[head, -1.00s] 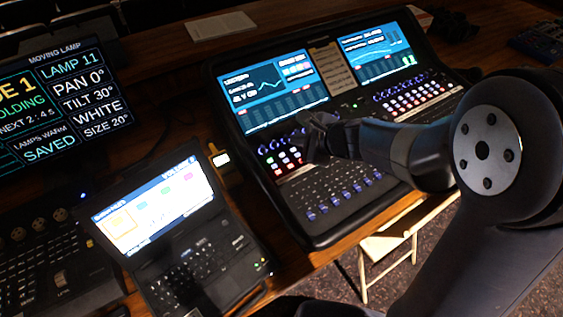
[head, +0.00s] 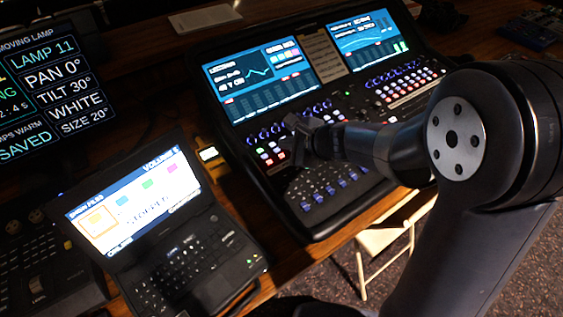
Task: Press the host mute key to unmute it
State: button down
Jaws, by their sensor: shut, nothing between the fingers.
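The mixing desk (head: 345,205) stands on the wooden table in the head view, with two lit screens, rows of small lit keys and blue faders. My gripper (head: 294,140) is shut and empty, over the left part of the desk. It is close to the block of red, white and green lit keys (head: 268,152); whether it touches a key I cannot tell. My gripper and wrist hide part of the keys and faders. The host mute key is too small to single out, and its label cannot be read.
An open laptop (head: 190,250) stands left of the desk, with a small lit device (head: 209,153) between them. A monitor (head: 60,95) with lamp text is at far left, above a dark control panel (head: 35,275). A folding chair (head: 385,240) stands below the table's front edge.

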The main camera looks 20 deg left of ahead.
jog(key=shift+w+f+b, duration=0.1)
jog(key=shift+f+b, duration=0.5)
jog(key=shift+f, duration=0.4)
jog(key=shift+f, duration=0.15)
dwell(1.2)
jog(key=shift+a+f+b, duration=0.1)
jog(key=shift+f+b, duration=0.15)
jog(key=shift+b, duration=0.25)
jog(key=shift+f+b, duration=0.25)
jog(key=shift+b, duration=0.05)
jog(key=shift+r, duration=0.1)
dwell(0.4)
jog(key=shift+r+p, duration=0.5)
jog(key=shift+r, duration=0.1)
jog(key=shift+s+d+r+p, duration=0.1)
jog(key=shift+d+r+p, duration=0.05)
jog(key=shift+r+p, duration=1)
jog(key=shift+s+d+r+p, duration=0.1)
jog(key=shift+r+p, duration=0.8)
jog(key=shift+r, duration=0.45)
jog(key=shift+f, duration=0.2)
